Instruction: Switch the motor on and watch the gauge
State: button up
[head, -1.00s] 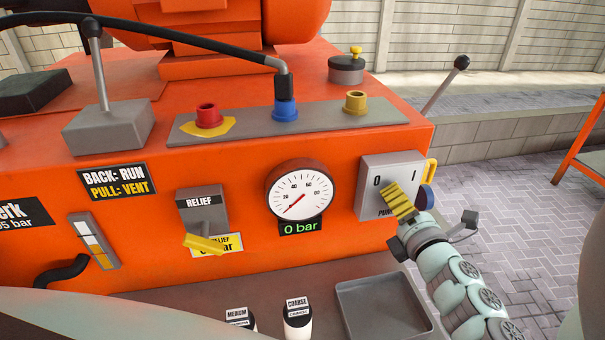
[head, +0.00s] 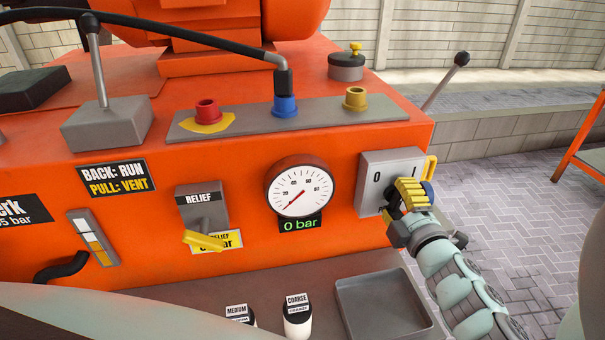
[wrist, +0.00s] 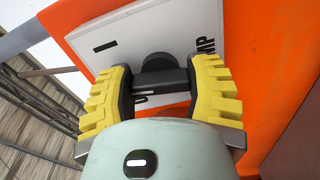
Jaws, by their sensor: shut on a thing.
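The pump switch (head: 370,185) is a pale panel on the orange housing, marked 0 at left and I at right. My gripper (head: 411,192), with yellow ribbed fingers, is at the switch's lower right, below the I. In the wrist view the fingers are shut on the dark switch handle (wrist: 160,82), one on each side; the fingers hide part of it and of the PUMP lettering. The head view does not clearly show which way the handle points. The round white gauge (head: 300,190) has its red needle at the lower left. The display (head: 300,224) below reads 0 bar.
A relief lever (head: 204,242) is left of the gauge. Red (head: 207,112), blue (head: 285,106) and yellow (head: 355,98) fittings stand above. A grey tray (head: 385,305) and two labelled containers are on the ledge below. A yellow loop (head: 430,168) sits just right of the switch.

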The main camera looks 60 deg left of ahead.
jog(key=m, duration=0.5)
jog(key=shift+s+f, duration=0.1)
dwell(0.7)
jog(key=o, duration=1.2)
jog(key=v, duration=0.7)
jog(key=shift+d, duration=0.25)
